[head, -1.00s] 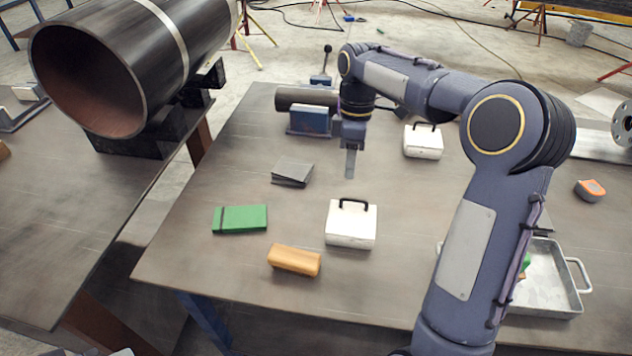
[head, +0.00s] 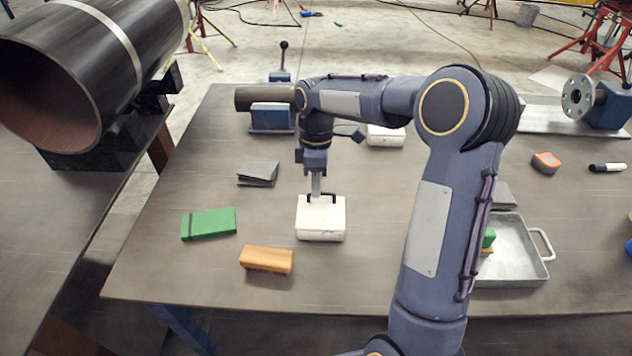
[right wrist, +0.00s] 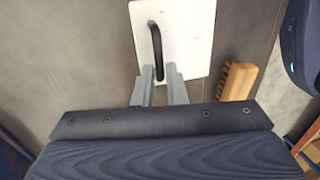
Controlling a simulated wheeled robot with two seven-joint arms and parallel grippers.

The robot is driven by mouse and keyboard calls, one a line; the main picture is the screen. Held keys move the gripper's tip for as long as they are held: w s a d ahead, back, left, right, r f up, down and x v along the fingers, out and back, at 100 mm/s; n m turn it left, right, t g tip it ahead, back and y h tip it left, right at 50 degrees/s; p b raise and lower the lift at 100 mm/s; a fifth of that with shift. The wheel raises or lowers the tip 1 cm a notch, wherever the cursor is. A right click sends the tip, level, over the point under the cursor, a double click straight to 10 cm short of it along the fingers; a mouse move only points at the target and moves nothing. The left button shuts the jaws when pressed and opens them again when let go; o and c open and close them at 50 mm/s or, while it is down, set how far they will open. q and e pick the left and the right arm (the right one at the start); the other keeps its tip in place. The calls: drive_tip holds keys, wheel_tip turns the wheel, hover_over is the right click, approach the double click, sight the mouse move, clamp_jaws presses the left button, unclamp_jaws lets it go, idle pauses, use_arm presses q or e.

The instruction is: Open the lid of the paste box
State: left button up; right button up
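A white box (head: 321,222) with a black handle stands near the middle of the table; it looks like the paste box, and its top looks closed. It also shows in the right wrist view (right wrist: 190,35). The black handle (right wrist: 155,40) stands up from its lid. My right gripper (head: 316,196) points down over the box at the handle. In the right wrist view its fingertips (right wrist: 160,70) are apart, with the near end of the handle between them; I cannot tell whether they touch it. A second white box (head: 386,136) stands farther back, partly behind my arm. My left gripper is out of view.
A wooden brush (head: 267,260) and a green box (head: 208,223) lie near the white box. A grey block (head: 258,172) and a blue pipe support (head: 271,118) stand behind. A metal tray (head: 515,268) is at right. A large pipe (head: 85,70) rests at left.

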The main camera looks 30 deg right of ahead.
clamp_jaws()
drive_tip(key=shift+s+a+r+t+h+b, duration=0.3)
drive_tip(key=shift+s+r+t+h+b, duration=0.3)
drive_tip(key=shift+b, duration=0.55)
drive_tip(key=s+a+t+h+b, duration=0.1)
drive_tip(key=t+b, duration=0.1)
drive_tip(key=s+a+r+t+h+b, duration=0.1)
drive_tip(key=b, duration=0.2)
drive_tip(key=s+r+t+h+b, duration=0.1)
drive_tip(key=s+t+b, duration=0.1)
drive_tip(key=b, duration=0.1)
drive_tip(key=shift+a+r+t, duration=0.1)
drive_tip(key=shift+a+t, duration=0.2)
drive_tip(key=shift+a, duration=0.1)
drive_tip(key=s+a+f+t+h+b, duration=0.1)
drive_tip(key=s+a+t+h+b, duration=0.3)
drive_tip(key=b, duration=1.1)
drive_tip(key=shift+s+a+t, duration=0.3)
drive_tip(key=shift+s+t, duration=1.2)
drive_tip(key=shift+s, duration=0.35)
